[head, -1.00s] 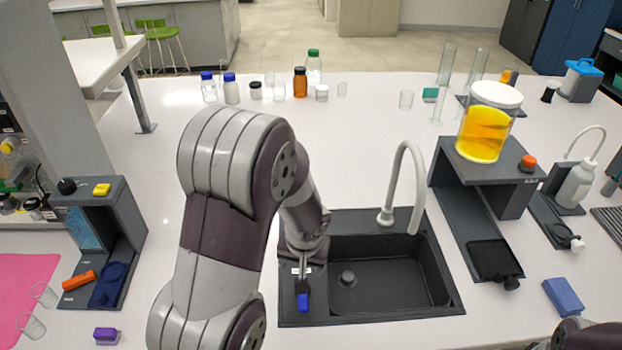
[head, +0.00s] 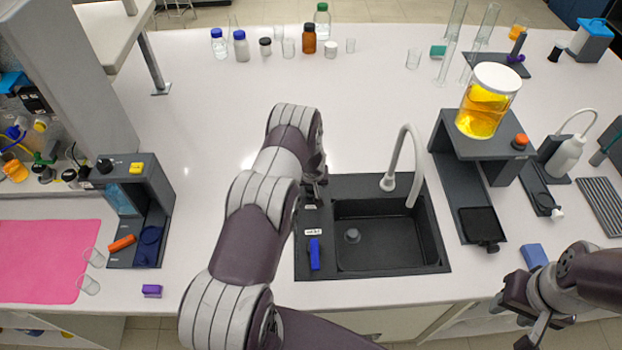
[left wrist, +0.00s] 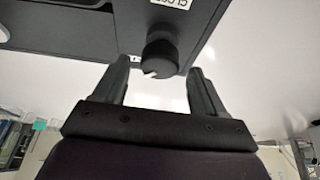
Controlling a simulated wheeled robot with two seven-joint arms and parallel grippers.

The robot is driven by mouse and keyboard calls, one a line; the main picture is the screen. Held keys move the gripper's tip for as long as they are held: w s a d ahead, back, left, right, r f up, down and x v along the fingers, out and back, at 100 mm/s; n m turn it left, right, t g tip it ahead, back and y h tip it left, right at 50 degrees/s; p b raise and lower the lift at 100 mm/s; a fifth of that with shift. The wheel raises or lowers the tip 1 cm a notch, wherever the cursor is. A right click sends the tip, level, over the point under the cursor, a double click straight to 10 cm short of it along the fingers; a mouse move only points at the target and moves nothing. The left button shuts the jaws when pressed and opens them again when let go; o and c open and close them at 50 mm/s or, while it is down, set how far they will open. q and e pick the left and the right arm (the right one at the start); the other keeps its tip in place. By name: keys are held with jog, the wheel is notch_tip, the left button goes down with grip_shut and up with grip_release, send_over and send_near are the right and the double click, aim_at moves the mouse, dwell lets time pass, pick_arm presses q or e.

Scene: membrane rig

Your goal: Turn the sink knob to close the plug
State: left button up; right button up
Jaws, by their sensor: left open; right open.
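The dark sink (head: 436,262) is set into the bench, with a round plug (head: 352,236) in its basin; I cannot tell if the plug is seated. On the sink's left ledge a blue lever knob (head: 314,254) points toward the front edge, below a white label. My left gripper (head: 316,190) is over the back of this ledge, mostly hidden by its arm. In the left wrist view its fingers (left wrist: 160,85) are open, with a dark round knob (left wrist: 162,58) in front of and between them, not gripped. My right gripper (head: 528,335) is open at the lower right, away from the sink.
A white faucet (head: 408,160) arches over the sink's back edge. A grey stand (head: 475,150) with a jar of yellow liquid (head: 487,105) is to the right. A blue block (head: 534,256) lies near my right arm. The bench behind the sink is mostly clear.

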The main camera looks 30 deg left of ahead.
pick_arm(q)
jog(key=shift+d+f, duration=0.1)
jog(key=shift+f, duration=0.35)
jog(key=shift+w, duration=0.1)
jog(key=c, duration=1)
jog(key=shift+f, duration=0.1)
